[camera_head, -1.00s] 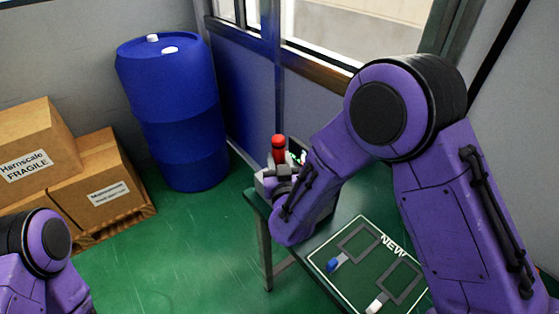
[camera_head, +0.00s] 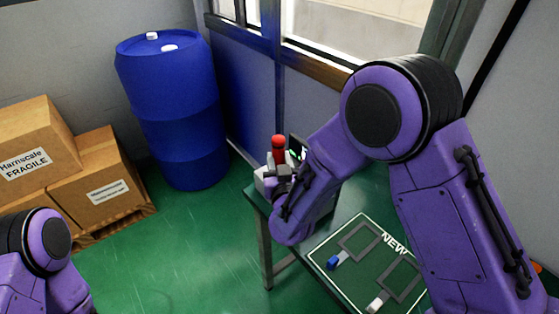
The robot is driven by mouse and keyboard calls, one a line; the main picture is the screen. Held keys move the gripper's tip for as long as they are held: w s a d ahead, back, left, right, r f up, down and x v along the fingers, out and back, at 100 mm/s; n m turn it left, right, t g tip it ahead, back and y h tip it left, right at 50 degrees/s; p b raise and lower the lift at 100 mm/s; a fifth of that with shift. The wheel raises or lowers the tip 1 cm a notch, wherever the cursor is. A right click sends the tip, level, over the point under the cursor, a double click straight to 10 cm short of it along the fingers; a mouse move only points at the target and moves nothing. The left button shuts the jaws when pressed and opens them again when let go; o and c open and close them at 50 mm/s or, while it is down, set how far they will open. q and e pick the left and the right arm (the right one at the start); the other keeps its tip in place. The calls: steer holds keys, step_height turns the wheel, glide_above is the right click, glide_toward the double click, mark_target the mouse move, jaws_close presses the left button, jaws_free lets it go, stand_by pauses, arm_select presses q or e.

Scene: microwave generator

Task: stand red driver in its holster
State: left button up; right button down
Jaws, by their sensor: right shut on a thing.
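The red driver (camera_head: 279,146) stands roughly upright, its red handle up, near the far left corner of the green table. My right gripper (camera_head: 272,172) is shut on it below the handle. The driver's lower part is hidden by the gripper and my right arm. I cannot make out the holster; a dark object with a small lit screen (camera_head: 298,148) stands just behind and right of the driver, partly hidden by my arm. My left gripper is out of view; only part of my left arm shows at the lower left.
A green mat (camera_head: 362,254) marked "NEW" lies on the table, with grey square outlines, a blue piece (camera_head: 333,263) and a white piece (camera_head: 376,305). Windows line the back wall.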

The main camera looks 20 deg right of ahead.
steer(key=shift+f, duration=0.1)
steer(key=c, duration=0.7)
jaws_free()
steer(key=shift+o, duration=0.2)
steer(key=shift+f, duration=0.1)
steer(key=s+a+b, duration=0.2)
steer(key=s, duration=0.8)
steer(key=shift+s, duration=0.2)
steer(key=shift+d, duration=0.1)
